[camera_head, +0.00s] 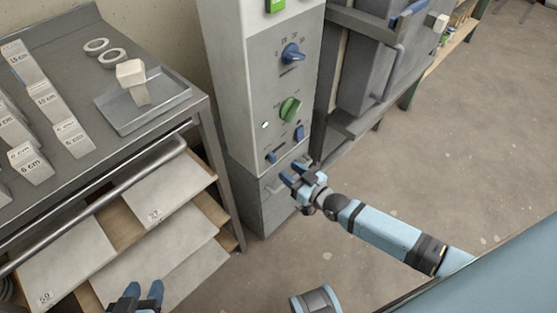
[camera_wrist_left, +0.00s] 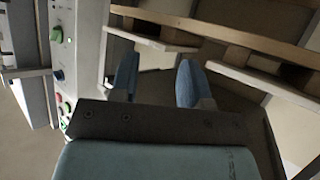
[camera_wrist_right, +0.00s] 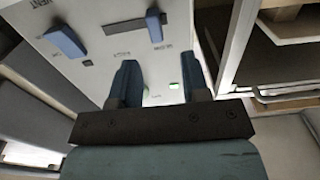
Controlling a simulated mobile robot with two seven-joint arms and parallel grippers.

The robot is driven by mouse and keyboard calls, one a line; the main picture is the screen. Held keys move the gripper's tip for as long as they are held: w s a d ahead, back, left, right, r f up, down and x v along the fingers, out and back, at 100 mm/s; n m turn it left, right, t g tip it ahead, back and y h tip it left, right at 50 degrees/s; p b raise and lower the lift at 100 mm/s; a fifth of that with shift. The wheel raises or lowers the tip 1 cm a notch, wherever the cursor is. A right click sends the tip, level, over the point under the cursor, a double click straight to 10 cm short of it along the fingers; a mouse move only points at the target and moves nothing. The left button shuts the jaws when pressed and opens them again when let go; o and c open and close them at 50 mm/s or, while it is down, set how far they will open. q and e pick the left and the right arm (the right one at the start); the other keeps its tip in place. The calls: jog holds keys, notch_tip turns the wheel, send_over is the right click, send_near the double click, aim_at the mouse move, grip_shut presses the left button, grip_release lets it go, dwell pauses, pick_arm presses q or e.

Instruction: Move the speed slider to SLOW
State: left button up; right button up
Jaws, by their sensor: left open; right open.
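The grey control panel (camera_head: 262,88) stands upright in the middle of the head view. A small blue slider knob (camera_head: 271,157) sits near the left end of a slot low on the panel. In the right wrist view the slider knob (camera_wrist_right: 155,24) is near the right end of its slot, with the lettering too small to read surely. My right gripper (camera_head: 298,174) is open and empty, in front of the panel's lower part and apart from the knob. My left gripper (camera_head: 137,297) is open and empty at the bottom left, by the drawers.
The panel also carries a blue dial (camera_head: 292,54), a green knob (camera_head: 290,108) and a larger blue lever (camera_head: 299,132). A grey table (camera_head: 75,50) with labelled blocks and a tray (camera_head: 160,116) is on the left. Open shelves (camera_head: 150,235) stick out below it. The floor at right is clear.

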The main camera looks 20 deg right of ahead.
pick_arm(q)
jog(key=shift+a+f+p, duration=0.15)
jog(key=shift+a+p, duration=0.05)
jog(key=shift+p, duration=0.2)
pick_arm(e)
jog(key=v, duration=0.6)
jog(key=shift+s, duration=0.4)
pick_arm(q)
jog(key=shift+d+r, duration=0.1)
jog(key=shift+r, duration=0.15)
pick_arm(e)
jog(key=shift+d, duration=0.1)
pick_arm(q)
jog(key=shift+s, duration=0.1)
